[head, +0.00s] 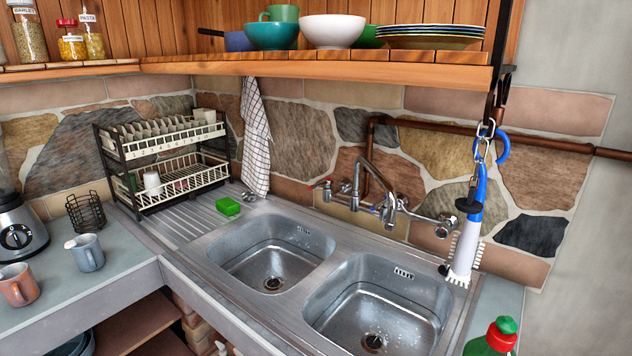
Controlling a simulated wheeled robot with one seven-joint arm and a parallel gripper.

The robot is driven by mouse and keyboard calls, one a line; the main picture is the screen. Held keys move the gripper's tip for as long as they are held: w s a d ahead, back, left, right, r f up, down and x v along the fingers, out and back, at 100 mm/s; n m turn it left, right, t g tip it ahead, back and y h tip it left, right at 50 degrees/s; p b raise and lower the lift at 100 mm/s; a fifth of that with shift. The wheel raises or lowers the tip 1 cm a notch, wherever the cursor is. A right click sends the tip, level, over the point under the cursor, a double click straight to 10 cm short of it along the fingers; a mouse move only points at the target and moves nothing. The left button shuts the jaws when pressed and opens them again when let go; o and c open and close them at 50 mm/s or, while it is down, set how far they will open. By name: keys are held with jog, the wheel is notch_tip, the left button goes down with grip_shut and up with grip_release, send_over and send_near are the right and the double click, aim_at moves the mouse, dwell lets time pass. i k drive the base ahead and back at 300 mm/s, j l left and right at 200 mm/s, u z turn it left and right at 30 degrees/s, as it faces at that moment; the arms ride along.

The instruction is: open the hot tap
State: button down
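The wall-mounted metal tap (388,206) stands behind the double sink, with a tall curved spout. A handle with a red mark (321,184) sticks out at its left end, which fits the hot side. A small blue mark (377,208) shows near the middle of the tap body. A round chrome part (444,226) sits at the right end. How far either handle is turned is too small to tell. No running stream shows at the spout. My gripper is not in view.
A brush (467,245) with a blue handle hangs from the shelf (330,69), just right of the tap. A copper pipe (440,128) runs along the stone wall. Left sink basin (262,262) and right basin (365,318) are empty. A green-capped bottle (497,337) stands front right.

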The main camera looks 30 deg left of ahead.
aim_at(328, 182)
jog(key=u, duration=1.3)
